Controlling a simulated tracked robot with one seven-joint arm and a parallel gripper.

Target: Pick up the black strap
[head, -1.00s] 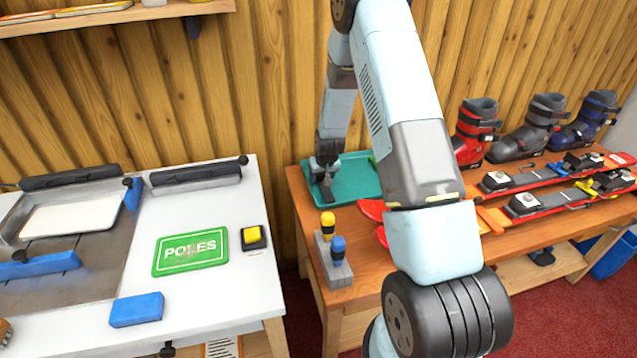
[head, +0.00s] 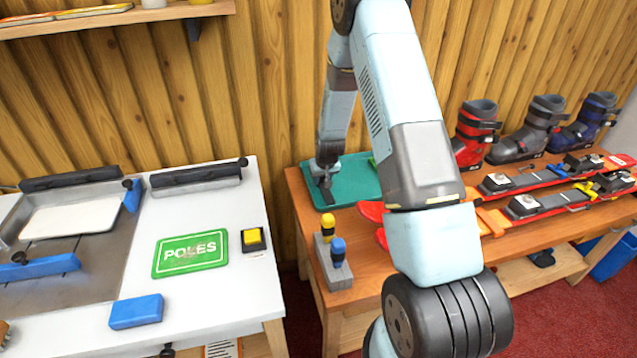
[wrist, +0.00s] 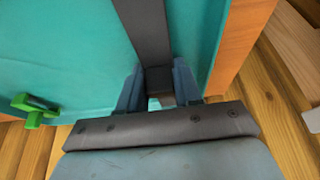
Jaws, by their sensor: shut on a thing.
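The black strap (wrist: 143,28) is a flat dark strip over the teal tray in the wrist view. Its near end sits between the two fingers of my gripper (wrist: 157,88), which is shut on it. In the head view my gripper (head: 325,172) is over the left part of the teal tray (head: 354,186), and a short dark length of the strap (head: 327,194) shows below it. I cannot tell whether the far end of the strap touches the tray.
A green clip-like thing (wrist: 36,109) lies on the tray. A grey holder (head: 334,270) with yellow- and blue-handled tools stands near the wooden bench's front left corner. Skis (head: 550,203) and boots (head: 541,128) fill the right side. A white table (head: 215,217) stands left across a gap.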

